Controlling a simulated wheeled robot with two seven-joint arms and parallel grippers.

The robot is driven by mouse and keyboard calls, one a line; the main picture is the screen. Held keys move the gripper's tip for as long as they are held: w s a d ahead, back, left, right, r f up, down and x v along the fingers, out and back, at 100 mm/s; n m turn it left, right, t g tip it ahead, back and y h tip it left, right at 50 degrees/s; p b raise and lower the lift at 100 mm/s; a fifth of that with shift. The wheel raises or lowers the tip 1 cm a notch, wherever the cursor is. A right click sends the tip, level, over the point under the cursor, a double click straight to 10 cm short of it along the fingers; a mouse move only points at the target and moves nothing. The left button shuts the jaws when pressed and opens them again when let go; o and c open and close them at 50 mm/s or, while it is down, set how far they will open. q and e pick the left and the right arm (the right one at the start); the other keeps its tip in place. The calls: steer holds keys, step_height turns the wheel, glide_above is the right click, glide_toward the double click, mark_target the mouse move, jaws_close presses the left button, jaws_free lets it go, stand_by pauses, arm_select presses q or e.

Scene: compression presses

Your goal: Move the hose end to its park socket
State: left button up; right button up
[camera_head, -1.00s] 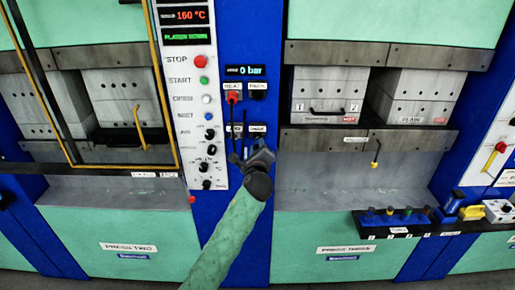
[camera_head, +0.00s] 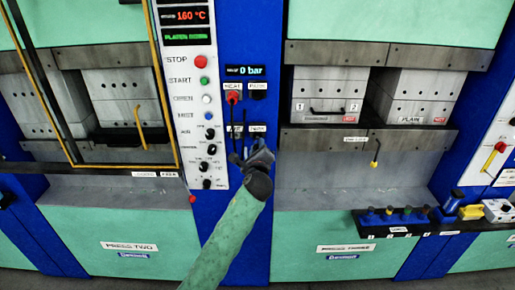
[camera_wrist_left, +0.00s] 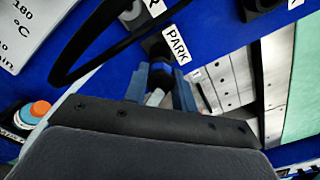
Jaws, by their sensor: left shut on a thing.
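My left gripper (camera_head: 252,150) is at the blue column's lower pair of sockets in the head view. In the left wrist view its two blue-grey fingers (camera_wrist_left: 160,80) are shut on the hose end (camera_wrist_left: 154,97), which is mostly hidden between them. A black hose (camera_wrist_left: 72,58) loops at the upper left there. A dark park socket (camera_wrist_left: 155,46) sits beside the PARK label (camera_wrist_left: 177,44), just beyond the fingertips. I cannot tell whether the hose end touches the socket. My right gripper is not in view.
A red fitting (camera_head: 233,97) sits in the upper left socket, with a dark line hanging below it. A control panel (camera_head: 202,120) with buttons and knobs stands close on the left. A press with grey blocks (camera_head: 328,92) is on the right, above a tool rack (camera_head: 400,232).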

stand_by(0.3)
arm_select(q)
steer(key=shift+w, duration=0.15)
stand_by(0.4)
steer(key=shift+w, duration=0.75)
steer(key=shift+w, duration=0.75)
steer(key=o, duration=1.1)
